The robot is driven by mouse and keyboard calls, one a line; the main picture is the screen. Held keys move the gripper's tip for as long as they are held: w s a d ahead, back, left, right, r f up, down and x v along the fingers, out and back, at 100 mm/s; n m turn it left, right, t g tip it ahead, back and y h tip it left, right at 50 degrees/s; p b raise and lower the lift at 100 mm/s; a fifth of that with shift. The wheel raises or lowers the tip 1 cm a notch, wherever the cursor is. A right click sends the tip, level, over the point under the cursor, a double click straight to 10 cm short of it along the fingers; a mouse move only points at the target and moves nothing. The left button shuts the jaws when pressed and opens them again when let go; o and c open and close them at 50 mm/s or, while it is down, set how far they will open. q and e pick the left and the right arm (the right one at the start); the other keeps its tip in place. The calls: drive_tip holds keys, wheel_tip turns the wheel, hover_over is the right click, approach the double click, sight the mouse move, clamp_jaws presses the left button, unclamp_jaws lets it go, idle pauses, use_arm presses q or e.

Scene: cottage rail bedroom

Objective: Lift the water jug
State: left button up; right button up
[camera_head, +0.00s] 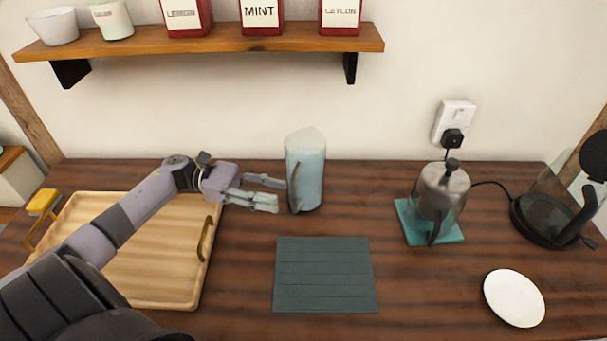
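The water jug (309,172) is a tall pale blue pitcher standing upright on the dark wooden counter near the wall. Its handle (295,189) is on the left side, facing my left gripper. My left gripper (281,193) is just left of the jug, its fingers parted and pointing at the handle. There seems to be nothing between the fingers. From this view I cannot tell whether a fingertip touches the handle. My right gripper is not in view.
A wooden tray (178,292) lies under my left arm. A dark slatted mat (324,275) lies in front of the jug. A French press (441,192) on a teal mat, a glass kettle (546,207) and a white plate (514,298) are to the right. A shelf (215,41) hangs above.

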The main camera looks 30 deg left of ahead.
sight(294, 208)
use_arm(q)
drive_tip(key=p+x, duration=0.1)
drive_tip(key=x, duration=0.1)
drive_tip(key=p+x, duration=0.2)
drive_tip(key=x, duration=0.1)
drive_tip(key=shift+w+r, duration=0.2)
drive_tip(key=shift+d+f, duration=0.1)
drive_tip(key=shift+d, duration=0.05)
drive_tip(key=shift+c, duration=0.5)
clamp_jaws()
drive_tip(key=shift+w, duration=0.1)
idle(0.3)
